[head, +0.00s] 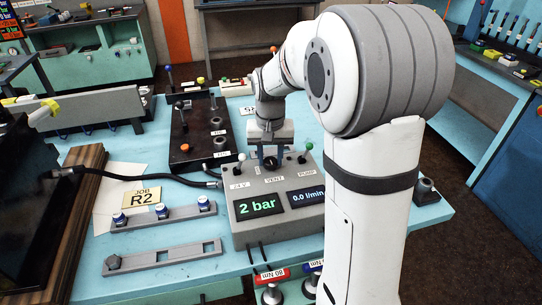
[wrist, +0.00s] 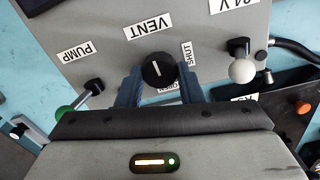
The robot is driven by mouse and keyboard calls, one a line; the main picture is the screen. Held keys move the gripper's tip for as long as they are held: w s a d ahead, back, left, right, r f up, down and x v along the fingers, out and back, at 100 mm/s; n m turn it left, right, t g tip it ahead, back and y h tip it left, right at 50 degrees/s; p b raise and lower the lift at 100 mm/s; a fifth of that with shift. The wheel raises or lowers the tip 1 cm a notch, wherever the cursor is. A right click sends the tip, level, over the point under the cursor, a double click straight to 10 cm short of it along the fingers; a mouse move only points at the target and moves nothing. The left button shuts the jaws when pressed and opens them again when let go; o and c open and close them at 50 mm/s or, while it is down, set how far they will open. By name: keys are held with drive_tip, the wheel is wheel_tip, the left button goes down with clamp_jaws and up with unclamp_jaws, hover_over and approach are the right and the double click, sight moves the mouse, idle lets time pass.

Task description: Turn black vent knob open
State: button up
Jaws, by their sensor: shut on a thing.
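The black vent knob (wrist: 158,70) sits on the grey control box (wrist: 85,20), under the VENT label (wrist: 149,27). Its white line runs nearly up and down in the wrist view. The SHUT label (wrist: 187,53) is to its right; the OPEN label (wrist: 168,87) is below it, partly hidden. My gripper (wrist: 160,88) is shut on the knob, one blue finger on each side. In the head view my gripper (head: 270,157) points down onto the box (head: 244,188), and the knob is mostly hidden between the fingers.
A white-tipped lever (wrist: 242,71) and a green-tipped lever (wrist: 70,113) flank the knob closely. The box's displays read 2 bar (head: 259,206) and 0.0 l/min (head: 307,197).

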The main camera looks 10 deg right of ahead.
sight(271, 160)
drive_tip(key=shift+r+m, duration=0.1)
drive_tip(key=shift+m, duration=0.3)
drive_tip(key=o, duration=1)
drive_tip(key=shift+c, duration=0.2)
wheel_tip(271, 160, up, 8)
drive_tip(key=shift+f, duration=0.15)
drive_tip(key=s+f+n+t, duration=0.1)
drive_tip(key=s+f, duration=0.1)
drive_tip(key=s, duration=0.8)
drive_tip(key=s+f+n+t, duration=0.1)
drive_tip(key=s+n, duration=0.1)
drive_tip(key=s, duration=0.9)
drive_tip(key=shift+d+f+t, duration=0.2)
drive_tip(key=shift+f+t, duration=0.2)
